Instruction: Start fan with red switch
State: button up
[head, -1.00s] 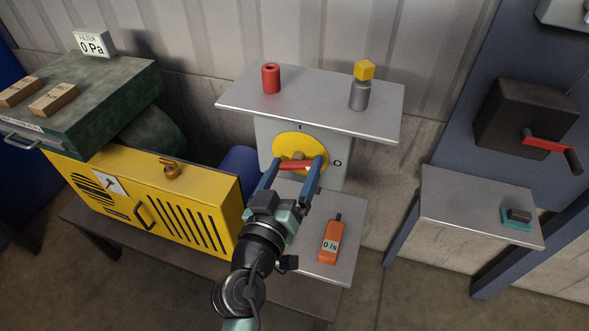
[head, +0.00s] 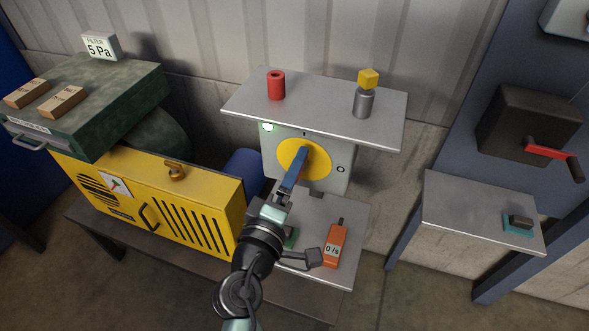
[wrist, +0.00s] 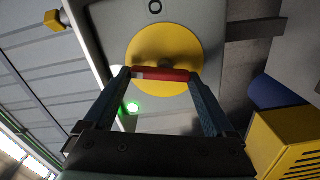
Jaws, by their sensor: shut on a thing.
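The red switch handle (wrist: 160,75) sits on a round yellow disc (head: 321,160) on the front of a grey box (head: 345,183). The box bears the marks I above the disc and O to its right. My gripper (head: 301,155) is shut on the red handle; in the wrist view its two blue fingers (wrist: 160,77) hold the handle's ends. In the head view the fingers hide the handle. A green lamp (head: 267,127) glows at the box's upper left. The yellow fan cabinet (head: 200,205) stands at left. A gauge (head: 100,47) reads FILTER 5 Pa.
A grey shelf (head: 310,105) above the box carries a red cylinder (head: 276,87) and a grey cylinder (head: 363,103) with a yellow cube on it. An orange meter (head: 335,245) reading 0 /s lies on the lower table. A dark box (head: 520,120) with a red crank is at right.

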jog(key=shift+a+f+n+p, duration=0.1)
jog(key=shift+n+p, duration=0.25)
jog(key=shift+n, duration=1.05)
jog(key=o, duration=1.1)
jog(key=shift+c, duration=0.2)
jog(key=b+v, duration=0.3)
jog(key=v, duration=1)
